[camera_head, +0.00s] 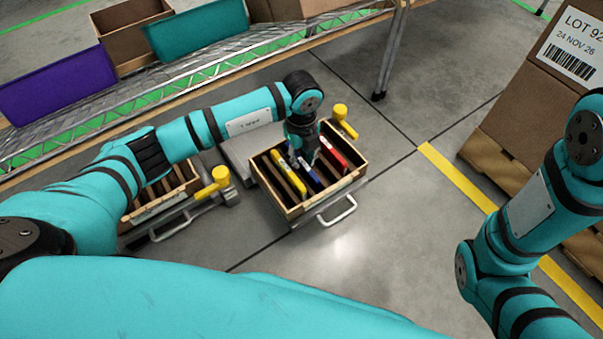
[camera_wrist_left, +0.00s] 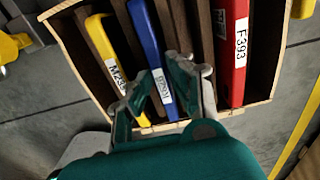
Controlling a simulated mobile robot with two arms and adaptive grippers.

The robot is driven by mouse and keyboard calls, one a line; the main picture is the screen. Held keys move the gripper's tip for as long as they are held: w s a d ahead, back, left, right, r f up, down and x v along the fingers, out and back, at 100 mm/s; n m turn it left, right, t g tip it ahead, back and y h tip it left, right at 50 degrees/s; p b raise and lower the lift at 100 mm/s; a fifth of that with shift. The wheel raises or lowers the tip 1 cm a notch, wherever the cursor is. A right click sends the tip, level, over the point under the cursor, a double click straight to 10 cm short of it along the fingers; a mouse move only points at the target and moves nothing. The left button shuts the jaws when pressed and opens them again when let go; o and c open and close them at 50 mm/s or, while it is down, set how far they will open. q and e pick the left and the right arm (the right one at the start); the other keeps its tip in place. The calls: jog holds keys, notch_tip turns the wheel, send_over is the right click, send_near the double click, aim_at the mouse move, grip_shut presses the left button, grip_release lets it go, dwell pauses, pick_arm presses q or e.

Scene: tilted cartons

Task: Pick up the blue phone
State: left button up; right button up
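The blue phone (camera_head: 311,181) stands on edge in a slot of a wooden crate (camera_head: 293,212), between a yellow and a red phone. In the left wrist view the blue phone (camera_wrist_left: 147,42) runs down between my fingers, its white label showing in the gap. My left gripper (camera_head: 302,160) is open and points down into the crate over the blue phone. In the left wrist view its fingertips (camera_wrist_left: 166,72) lie on either side of the blue phone's near end. I cannot tell whether they touch it. My right arm shows at the right, but its gripper is out of view.
Wooden dividers separate the slots. Another wooden crate (camera_head: 150,212) stands to the left. A rack with bins (camera_head: 60,85) is behind; large cartons (camera_head: 535,100) are at right.

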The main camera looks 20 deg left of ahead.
pick_arm(q)
jog(key=shift+f, duration=0.65)
jog(key=shift+r, duration=0.1)
jog(key=shift+c, duration=0.4)
grip_shut()
